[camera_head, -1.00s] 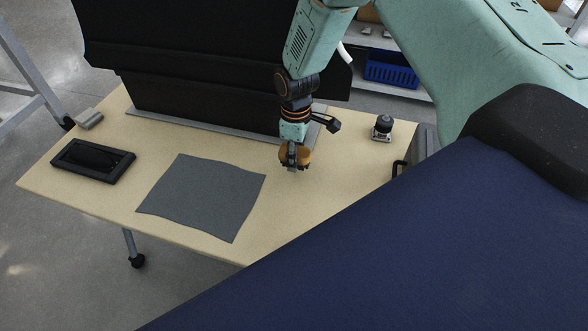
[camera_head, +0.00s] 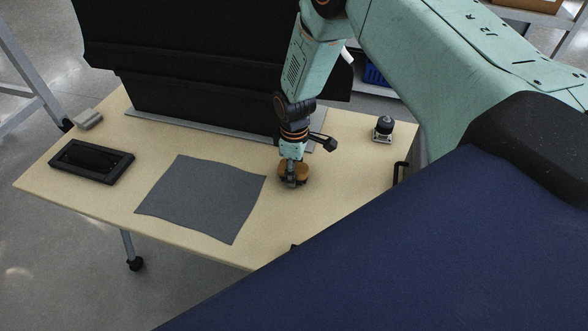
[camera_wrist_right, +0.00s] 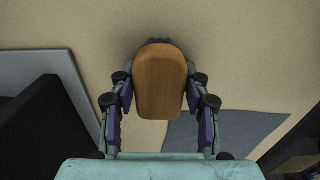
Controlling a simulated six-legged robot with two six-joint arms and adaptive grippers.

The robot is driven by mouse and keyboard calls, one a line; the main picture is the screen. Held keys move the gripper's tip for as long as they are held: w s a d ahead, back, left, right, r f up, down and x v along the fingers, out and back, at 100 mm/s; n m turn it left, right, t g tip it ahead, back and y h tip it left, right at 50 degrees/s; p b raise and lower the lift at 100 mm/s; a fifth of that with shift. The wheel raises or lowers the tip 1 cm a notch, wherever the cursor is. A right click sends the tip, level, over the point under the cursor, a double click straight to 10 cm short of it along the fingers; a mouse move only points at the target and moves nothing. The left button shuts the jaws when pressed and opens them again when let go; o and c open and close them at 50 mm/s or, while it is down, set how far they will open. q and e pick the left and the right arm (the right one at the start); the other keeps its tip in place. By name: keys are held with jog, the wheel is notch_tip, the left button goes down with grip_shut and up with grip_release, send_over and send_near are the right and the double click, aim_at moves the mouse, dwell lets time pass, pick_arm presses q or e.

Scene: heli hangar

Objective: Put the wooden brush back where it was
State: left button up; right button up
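The wooden brush (camera_head: 301,173) has an orange-brown, rounded wooden body with a dark underside edge. It is at my right gripper (camera_head: 293,180), over the right half of the table, to the right of the grey cloth (camera_head: 203,196). In the right wrist view the brush (camera_wrist_right: 161,82) sits between the two fingers of the right gripper (camera_wrist_right: 158,98), which press against its sides. The brush is at or very close to the tabletop; I cannot tell whether it touches. My left gripper is not in view.
A black tray-like frame (camera_head: 91,178) lies at the table's left. A small black-and-silver device (camera_head: 383,127) stands at the back right. A large black case (camera_head: 200,119) stands along the back edge. The wooden tabletop (camera_head: 345,186) is clear right of the brush.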

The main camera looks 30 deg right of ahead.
jog(key=o, duration=0.3)
jog(key=shift+d, duration=0.1)
jog(key=shift+w+f, duration=0.1)
jog(key=shift+w, duration=0.05)
jog(key=shift+r, duration=0.35)
notch_tip(320, 180, up, 12)
jog(key=shift+f+p, duration=0.1)
jog(key=shift+p, duration=0.85)
